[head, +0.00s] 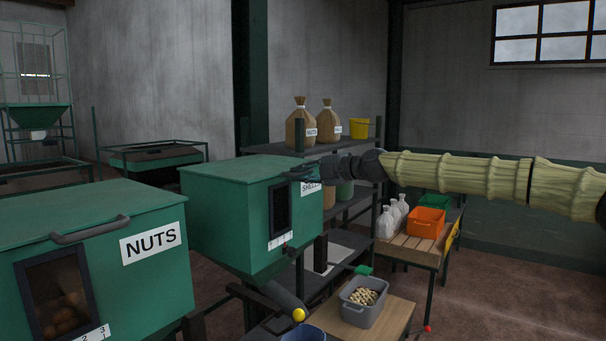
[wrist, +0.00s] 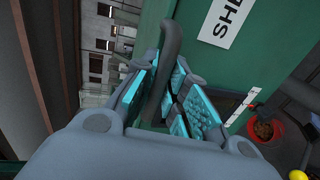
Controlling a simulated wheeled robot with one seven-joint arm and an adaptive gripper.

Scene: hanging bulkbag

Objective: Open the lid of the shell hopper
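The green shell hopper (head: 225,217) stands in the middle of the head view, with a partly covered SHELLS label (head: 311,188). Its flat green lid (head: 240,168) lies down on the box. My gripper (head: 303,173) is at the lid's front right edge in the head view and hides the handle there. In the wrist view the dark curved handle (wrist: 170,45) runs between the teal finger pads of my gripper (wrist: 166,78). The pads lie close on both sides of the handle and appear shut on it. The hopper's label (wrist: 228,20) shows beside them.
The green NUTS hopper (head: 100,250) stands at the near left. A grey bin of shells (head: 363,299) and an orange crate (head: 426,222) stand at lower right. Open floor lies at far right.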

